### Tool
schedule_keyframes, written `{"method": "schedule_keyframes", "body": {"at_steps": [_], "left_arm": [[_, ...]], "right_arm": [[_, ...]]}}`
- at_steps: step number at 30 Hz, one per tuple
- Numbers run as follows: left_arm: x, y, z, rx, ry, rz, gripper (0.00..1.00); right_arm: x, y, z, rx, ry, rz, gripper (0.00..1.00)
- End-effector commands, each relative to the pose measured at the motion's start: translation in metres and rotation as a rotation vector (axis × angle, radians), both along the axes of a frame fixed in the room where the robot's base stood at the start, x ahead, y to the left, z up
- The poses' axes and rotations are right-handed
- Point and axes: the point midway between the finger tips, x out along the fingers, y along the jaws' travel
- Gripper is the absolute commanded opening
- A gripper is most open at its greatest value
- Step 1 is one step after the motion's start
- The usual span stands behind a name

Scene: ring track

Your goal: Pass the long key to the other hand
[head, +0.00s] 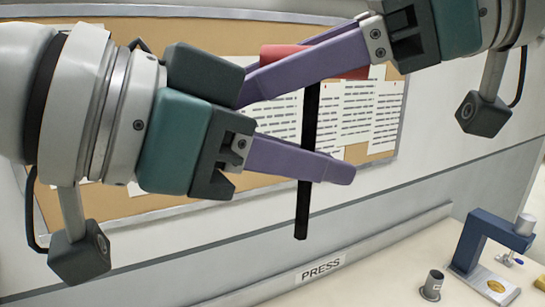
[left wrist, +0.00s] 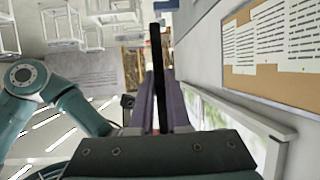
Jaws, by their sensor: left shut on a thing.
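The long key has a red bar-shaped head (head: 279,51) and a long black shaft (head: 303,212) that hangs down almost upright in the head view. My left gripper (head: 335,170) is shut on the shaft; one purple finger crosses in front of it. In the left wrist view the black shaft (left wrist: 156,50) stands between the two purple fingers. My right gripper (head: 262,78) comes in from the upper right. One of its purple fingers lies in front of the red head and the other behind it. I cannot tell whether they press on it.
A cork board with papers (head: 210,38) hangs on the wall behind. A bench (head: 405,290) at the lower right carries a small grey cup (head: 432,286) and a blue press (head: 481,243). A PRESS label (head: 322,268) marks the bench's back edge.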

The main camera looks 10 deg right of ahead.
Motion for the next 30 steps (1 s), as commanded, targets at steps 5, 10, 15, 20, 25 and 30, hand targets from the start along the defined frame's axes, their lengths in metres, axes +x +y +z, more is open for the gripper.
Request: {"method": "schedule_keyframes", "body": {"at_steps": [5, 10, 15, 20, 25, 30], "left_arm": [[0.001, 0.001, 0.001, -0.001, -0.002, 0.004, 0.00], [0.001, 0.001, 0.001, -0.001, -0.002, 0.004, 0.00], [0.001, 0.001, 0.001, 0.000, -0.002, 0.004, 0.00], [0.001, 0.001, 0.000, 0.000, -0.002, 0.004, 0.00], [0.001, 0.001, 0.000, 0.000, -0.002, 0.004, 0.00], [0.001, 0.001, 0.000, 0.000, -0.002, 0.004, 0.00]], "right_arm": [[-0.002, 0.000, -0.001, -0.001, 0.003, 0.005, 0.59], [-0.007, -0.015, 0.005, -0.004, 0.001, 0.001, 0.59], [-0.021, -0.048, 0.019, -0.007, 0.000, -0.002, 0.59], [-0.034, -0.076, 0.032, -0.004, 0.002, -0.002, 0.59], [-0.043, -0.096, 0.041, -0.003, 0.001, -0.001, 0.59], [-0.044, -0.100, 0.030, -0.012, 0.034, -0.025, 0.59]]}}
